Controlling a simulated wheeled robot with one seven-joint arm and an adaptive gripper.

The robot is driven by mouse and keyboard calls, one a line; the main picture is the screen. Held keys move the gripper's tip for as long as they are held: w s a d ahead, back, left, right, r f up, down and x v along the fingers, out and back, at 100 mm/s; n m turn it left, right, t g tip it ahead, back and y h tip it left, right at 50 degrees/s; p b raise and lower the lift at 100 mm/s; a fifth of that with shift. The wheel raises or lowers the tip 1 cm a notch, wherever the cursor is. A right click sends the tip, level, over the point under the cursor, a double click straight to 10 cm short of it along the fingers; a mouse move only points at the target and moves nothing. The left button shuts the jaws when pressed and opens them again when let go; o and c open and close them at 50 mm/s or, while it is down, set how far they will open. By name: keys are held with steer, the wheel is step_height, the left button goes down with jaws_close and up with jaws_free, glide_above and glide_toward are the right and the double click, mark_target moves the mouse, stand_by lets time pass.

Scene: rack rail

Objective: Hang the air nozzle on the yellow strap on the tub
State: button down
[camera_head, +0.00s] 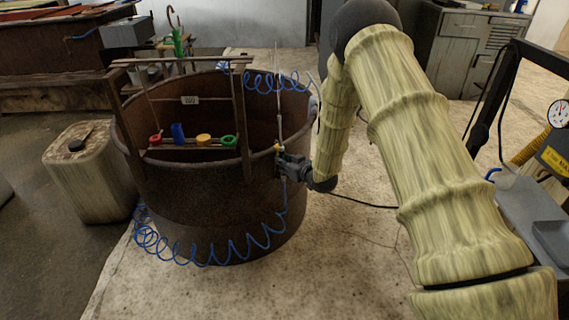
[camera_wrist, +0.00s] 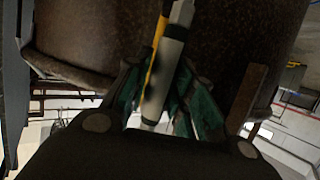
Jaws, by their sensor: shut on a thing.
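The rusty tub (camera_head: 205,215) stands in the middle of the head view. My gripper (camera_head: 281,160) is at its right rim, shut on the air nozzle (camera_head: 281,130), a slim grey piece held roughly upright with a thin tip upwards. In the wrist view the nozzle's grey body (camera_wrist: 162,78) lies between my green fingers (camera_wrist: 160,102). A yellow strip, likely the yellow strap (camera_wrist: 154,50), runs close beside the nozzle there; I cannot tell whether they touch. In the head view only a small yellow spot shows by the rim. The blue coiled hose (camera_head: 240,247) hangs below my gripper.
A rail frame with red, blue, yellow and green pieces (camera_head: 203,140) stands at the tub's left. Another blue coil (camera_head: 265,82) lies along the back rim. A stained canister (camera_head: 90,175) stands left of the tub. Bare floor (camera_head: 335,260) lies to the front right.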

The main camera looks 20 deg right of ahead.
steer(key=shift+f, duration=0.25)
steer(key=shift+f, duration=0.35)
steer(key=shift+f+b, duration=0.2)
steer(key=shift+b, duration=0.1)
steer(key=c, duration=1.1)
jaws_free()
steer(key=shift+c, duration=0.2)
